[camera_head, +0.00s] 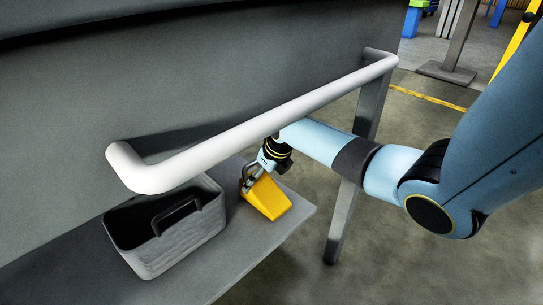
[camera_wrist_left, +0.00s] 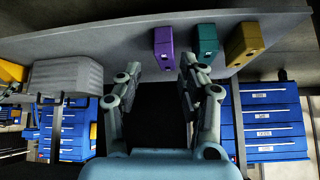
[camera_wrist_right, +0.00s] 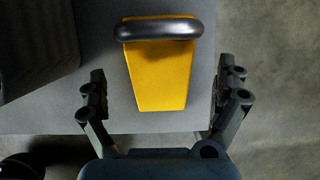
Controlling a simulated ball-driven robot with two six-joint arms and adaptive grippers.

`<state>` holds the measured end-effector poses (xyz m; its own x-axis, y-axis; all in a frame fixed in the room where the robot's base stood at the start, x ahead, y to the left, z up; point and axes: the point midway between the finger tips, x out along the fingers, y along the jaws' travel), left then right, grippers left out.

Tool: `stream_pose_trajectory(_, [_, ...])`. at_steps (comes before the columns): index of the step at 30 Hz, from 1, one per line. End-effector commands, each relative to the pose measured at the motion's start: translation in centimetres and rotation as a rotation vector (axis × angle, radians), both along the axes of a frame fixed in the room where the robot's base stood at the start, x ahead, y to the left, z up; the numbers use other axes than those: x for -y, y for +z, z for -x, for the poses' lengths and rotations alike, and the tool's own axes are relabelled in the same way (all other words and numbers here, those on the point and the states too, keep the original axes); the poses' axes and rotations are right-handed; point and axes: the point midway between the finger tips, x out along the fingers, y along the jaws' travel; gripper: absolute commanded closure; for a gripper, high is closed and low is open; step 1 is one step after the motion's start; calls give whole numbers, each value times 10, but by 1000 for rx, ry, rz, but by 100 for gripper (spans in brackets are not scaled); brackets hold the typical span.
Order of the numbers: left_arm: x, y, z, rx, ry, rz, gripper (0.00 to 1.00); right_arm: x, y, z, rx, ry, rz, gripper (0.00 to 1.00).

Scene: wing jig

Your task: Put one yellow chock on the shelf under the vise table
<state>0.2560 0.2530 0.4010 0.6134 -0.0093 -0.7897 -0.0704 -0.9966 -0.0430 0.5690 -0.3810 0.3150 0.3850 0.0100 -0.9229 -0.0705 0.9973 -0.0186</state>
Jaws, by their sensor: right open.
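The yellow chock (camera_head: 266,196) rests on the grey shelf (camera_head: 246,250) under the vise table, right of a grey basket. It also shows in the right wrist view (camera_wrist_right: 160,75), with a dark rounded handle across its far end. My right gripper (camera_head: 262,168) is at the chock, partly hidden by it and the white rail. In the right wrist view the right gripper (camera_wrist_right: 157,95) is open, its fingers spread on both sides of the chock with gaps visible. My left gripper (camera_wrist_left: 163,78) is open and empty in the left wrist view, away from the chock.
The grey basket (camera_head: 140,255) stands on the shelf left of the chock. A thick white rail (camera_head: 260,115) runs above the shelf, and a grey table leg (camera_head: 346,215) stands at right. Purple (camera_wrist_left: 163,48), teal (camera_wrist_left: 207,42) and yellow (camera_wrist_left: 244,45) blocks show near my left gripper.

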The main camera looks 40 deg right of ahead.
Motion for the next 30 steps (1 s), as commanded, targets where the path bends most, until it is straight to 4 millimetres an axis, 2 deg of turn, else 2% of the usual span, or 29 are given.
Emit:
stream_pose_trajectory(1, [0, 11, -3, -25, 0, -1, 60, 0, 10, 1, 3, 0, 0, 0])
stream_pose_trajectory(7, [0, 34, 5, -176, 2, -3, 60, 0, 27, 8, 4, 1, 1, 0])
stream_pose_trajectory(15, [0, 69, 25, -369, 0, -8, 60, 0, 48, 18, 2, 0, 0, 0])
stream_pose_trajectory(18, [-5, 55, 31, -406, 6, -19, 60, 1, 63, 23, 5, 0, 1, 0])
stream_pose_trajectory(21, [-7, 45, 35, -425, 10, -25, 60, 1, 70, 27, 3, 0, 1, 0])
stream_pose_trajectory(28, [-10, 36, 39, -444, 13, -30, 60, 0, 71, 32, -2, 9, 4, 0])
stream_pose_trajectory(30, [-10, 36, 39, -444, 13, -30, 60, -4, 68, 38, -7, 59, 22, 0])
